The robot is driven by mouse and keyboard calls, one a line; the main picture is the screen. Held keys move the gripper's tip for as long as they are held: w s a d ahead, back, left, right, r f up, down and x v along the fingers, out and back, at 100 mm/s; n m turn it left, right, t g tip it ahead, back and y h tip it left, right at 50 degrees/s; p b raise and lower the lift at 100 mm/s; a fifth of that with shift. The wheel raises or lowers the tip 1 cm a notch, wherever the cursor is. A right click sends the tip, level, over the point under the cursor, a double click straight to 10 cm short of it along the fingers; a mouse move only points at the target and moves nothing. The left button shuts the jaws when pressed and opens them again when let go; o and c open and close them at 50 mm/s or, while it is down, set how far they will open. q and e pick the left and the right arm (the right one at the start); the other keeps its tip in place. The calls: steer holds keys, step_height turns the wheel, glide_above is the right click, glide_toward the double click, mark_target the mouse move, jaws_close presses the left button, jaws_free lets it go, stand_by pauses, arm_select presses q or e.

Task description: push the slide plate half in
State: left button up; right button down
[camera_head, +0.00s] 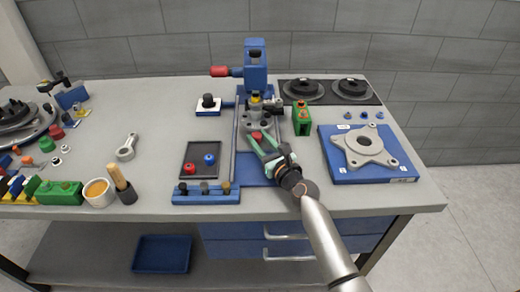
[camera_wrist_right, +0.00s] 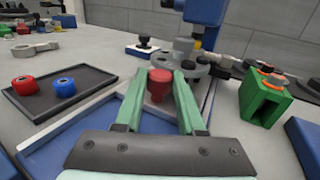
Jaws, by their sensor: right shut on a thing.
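My right gripper (camera_head: 258,137) reaches in from the lower right over the blue fixture base (camera_head: 252,172). In the wrist view its green fingers (camera_wrist_right: 160,82) are shut on a red knob (camera_wrist_right: 159,92). The knob stands at the near end of a pale slide plate (camera_wrist_right: 150,118), which lies between the fixture's rails and is mostly hidden by my gripper. A grey round flanged part (camera_head: 257,122) sits just beyond the knob, under the blue press head (camera_head: 256,68). My left gripper is in neither view.
A dark tray (camera_head: 203,160) with a red and a blue ring lies left of the fixture. A green block (camera_head: 301,118) stands close on the right. A blue plate (camera_head: 366,170) with a grey star-shaped part lies further right. A blue strip (camera_head: 207,194) with several pegs is in front.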

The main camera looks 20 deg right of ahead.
steer(key=c, duration=0.5)
jaws_free()
steer(key=shift+s, duration=0.1)
steer(key=s, duration=0.4)
steer(key=s+d, duration=0.1)
steer(key=s, duration=0.3)
steer(key=s+d, duration=0.1)
steer(key=s, duration=0.3)
steer(key=shift+d, duration=0.2)
steer(key=shift+s, duration=0.1)
